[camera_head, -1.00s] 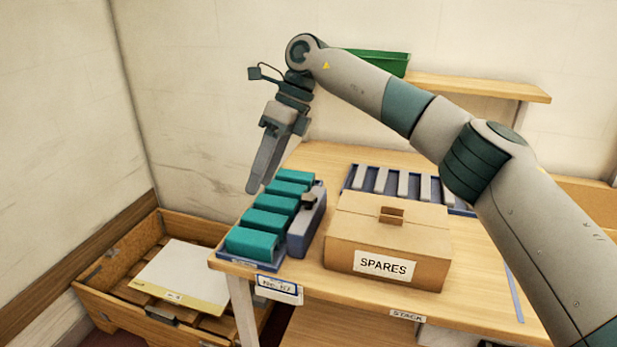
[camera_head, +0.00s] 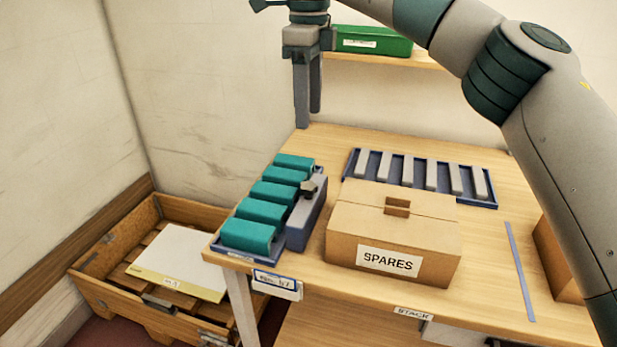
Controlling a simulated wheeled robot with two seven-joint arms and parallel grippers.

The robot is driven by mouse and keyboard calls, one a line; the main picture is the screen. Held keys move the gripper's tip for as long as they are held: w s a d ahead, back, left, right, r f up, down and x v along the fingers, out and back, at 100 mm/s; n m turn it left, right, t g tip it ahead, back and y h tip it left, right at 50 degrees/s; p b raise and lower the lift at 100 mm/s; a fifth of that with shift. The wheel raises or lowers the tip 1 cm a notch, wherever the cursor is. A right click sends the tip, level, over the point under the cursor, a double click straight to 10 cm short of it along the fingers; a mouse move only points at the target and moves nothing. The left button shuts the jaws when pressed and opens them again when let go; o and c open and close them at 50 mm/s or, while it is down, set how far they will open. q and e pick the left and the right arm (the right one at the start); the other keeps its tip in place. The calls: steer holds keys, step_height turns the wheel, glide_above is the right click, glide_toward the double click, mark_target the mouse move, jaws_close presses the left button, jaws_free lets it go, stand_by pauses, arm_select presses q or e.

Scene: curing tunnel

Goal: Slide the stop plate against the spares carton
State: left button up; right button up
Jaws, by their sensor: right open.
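The spares carton (camera_head: 345,246), a brown box with a SPARES label, sits on the table. My right gripper (camera_head: 308,120) is open and empty, fingers pointing down, above and behind the blocks near the table's back edge. My left gripper is out of view.
A blue tray (camera_head: 488,204) with several grey bars lies behind the carton. A green bin (camera_head: 372,42) sits on the wall shelf (camera_head: 425,63). A wooden crate (camera_head: 88,262) holding a white panel stands at left. Another brown box (camera_head: 560,262) is at the right.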

glide_toward(309, 185)
step_height(309, 185, down, 7)
steer(key=shift+r+p, duration=0.1)
steer(key=shift+p, duration=0.55)
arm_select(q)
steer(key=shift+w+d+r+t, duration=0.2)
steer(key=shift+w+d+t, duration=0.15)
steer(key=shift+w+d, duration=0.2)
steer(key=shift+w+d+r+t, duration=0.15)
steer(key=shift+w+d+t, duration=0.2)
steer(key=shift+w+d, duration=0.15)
arm_select(e)
steer(key=shift+f, duration=0.65)
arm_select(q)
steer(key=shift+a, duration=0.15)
